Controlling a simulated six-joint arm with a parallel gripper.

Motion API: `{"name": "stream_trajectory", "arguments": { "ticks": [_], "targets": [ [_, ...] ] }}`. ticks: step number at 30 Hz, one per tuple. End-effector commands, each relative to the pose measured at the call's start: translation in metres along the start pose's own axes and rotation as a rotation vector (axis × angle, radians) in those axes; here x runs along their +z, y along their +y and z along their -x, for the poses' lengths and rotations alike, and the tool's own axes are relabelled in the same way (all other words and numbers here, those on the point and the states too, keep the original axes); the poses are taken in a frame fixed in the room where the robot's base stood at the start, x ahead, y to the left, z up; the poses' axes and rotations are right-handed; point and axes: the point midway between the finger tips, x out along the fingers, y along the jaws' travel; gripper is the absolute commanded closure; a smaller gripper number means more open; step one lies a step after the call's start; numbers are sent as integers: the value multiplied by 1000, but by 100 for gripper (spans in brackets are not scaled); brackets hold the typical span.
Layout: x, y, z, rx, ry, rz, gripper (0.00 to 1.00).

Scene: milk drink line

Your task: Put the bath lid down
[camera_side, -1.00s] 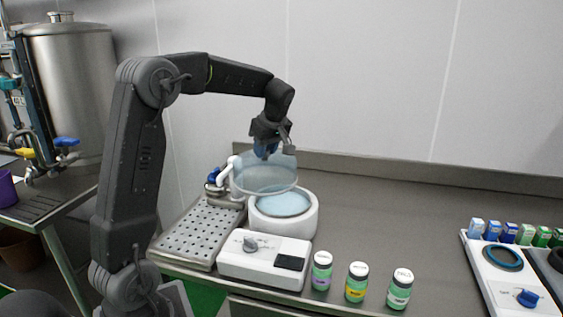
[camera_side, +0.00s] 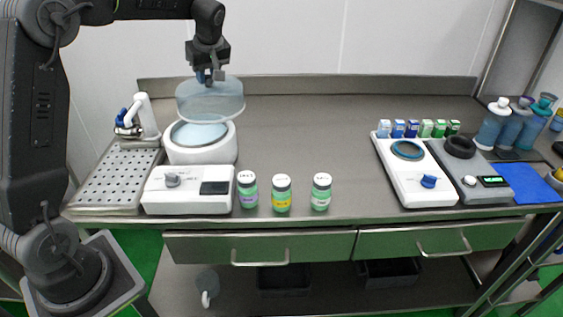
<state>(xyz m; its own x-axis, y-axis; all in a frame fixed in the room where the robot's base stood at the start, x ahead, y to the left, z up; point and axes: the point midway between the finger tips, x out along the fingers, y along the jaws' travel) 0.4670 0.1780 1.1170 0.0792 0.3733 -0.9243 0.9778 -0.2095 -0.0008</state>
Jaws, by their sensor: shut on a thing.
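The bath lid (camera_side: 211,103) is a clear, pale blue round cover. My gripper (camera_side: 208,77) is shut on the top of the lid and holds it in the air, roughly level. The lid hangs above the water bath, a round white tub (camera_side: 203,156) with pale blue water inside. In this view the lid's lower edge comes close to the back of the tub's rim, and I cannot tell the exact gap. The bath's control box (camera_side: 188,190), with a grey knob and a dark display, is in front of the tub.
A white faucet (camera_side: 147,118) and a perforated drain tray (camera_side: 115,178) are left of the bath. Several green-filled bottles (camera_side: 281,195) stand at the front edge. A white stirrer plate (camera_side: 410,172) and a grey device (camera_side: 468,175) are to the right. The middle counter is clear.

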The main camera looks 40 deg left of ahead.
Motion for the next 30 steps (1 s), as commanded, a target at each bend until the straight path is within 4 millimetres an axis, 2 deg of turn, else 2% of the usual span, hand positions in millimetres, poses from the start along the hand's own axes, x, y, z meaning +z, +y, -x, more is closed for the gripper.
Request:
{"name": "stream_trajectory", "arguments": {
  "ticks": [1, 6, 9, 12, 17, 24, 30],
  "targets": [
    [20, 23, -1, 22, -1, -57, 100],
    [80, 82, -2, 86, -1, -211, 100],
    [112, 106, -2, 117, 0, -283, 100],
    [138, 122, -1, 139, 0, -335, 100],
    [160, 135, -2, 158, 0, -379, 100],
    [178, 137, -34, 159, -1, -388, 100],
    [185, 137, -53, 160, 0, -386, 100]
  ]
}}
